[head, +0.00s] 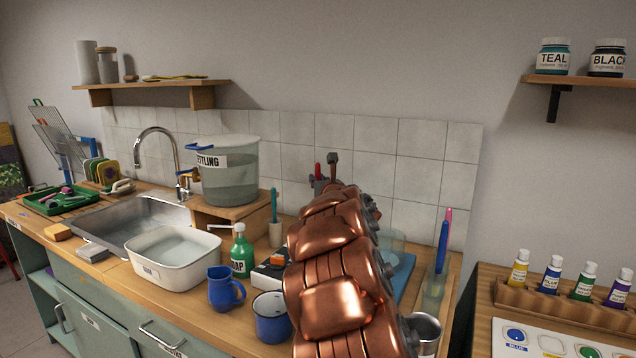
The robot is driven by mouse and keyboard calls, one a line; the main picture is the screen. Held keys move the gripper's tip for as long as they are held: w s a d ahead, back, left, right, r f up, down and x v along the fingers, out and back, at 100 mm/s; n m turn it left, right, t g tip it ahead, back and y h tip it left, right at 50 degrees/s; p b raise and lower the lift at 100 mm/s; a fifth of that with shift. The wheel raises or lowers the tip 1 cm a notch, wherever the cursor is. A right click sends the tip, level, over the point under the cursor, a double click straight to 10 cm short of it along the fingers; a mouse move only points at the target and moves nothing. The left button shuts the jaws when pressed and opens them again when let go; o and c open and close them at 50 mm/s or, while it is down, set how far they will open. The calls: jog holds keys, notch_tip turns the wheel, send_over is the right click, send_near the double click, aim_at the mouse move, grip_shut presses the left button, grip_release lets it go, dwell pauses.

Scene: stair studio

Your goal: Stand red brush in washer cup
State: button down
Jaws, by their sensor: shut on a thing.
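My gripper (327,180) is at the far end of my copper arm, in front of the tiled wall, and mostly hidden behind the arm. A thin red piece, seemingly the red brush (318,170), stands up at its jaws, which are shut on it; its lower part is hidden. I cannot tell for sure which vessel is the washer cup. A metal cup (426,328) stands at the counter's front right, partly behind my arm. A clear vessel (391,243) stands on a blue mat further back, also partly covered. A clear jar (434,292) at the right holds blue and pink handles.
A blue mug (224,290), a blue enamel cup (271,318), a green soap bottle (242,255) and a white basin (172,258) crowd the counter left of my arm. A settling bucket (228,175) stands on a wooden riser. A paint rack (565,302) is at right.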

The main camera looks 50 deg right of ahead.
jog(key=c, duration=1.1)
grip_release()
jog(key=shift+o, duration=0.2)
jog(key=v, duration=1.2)
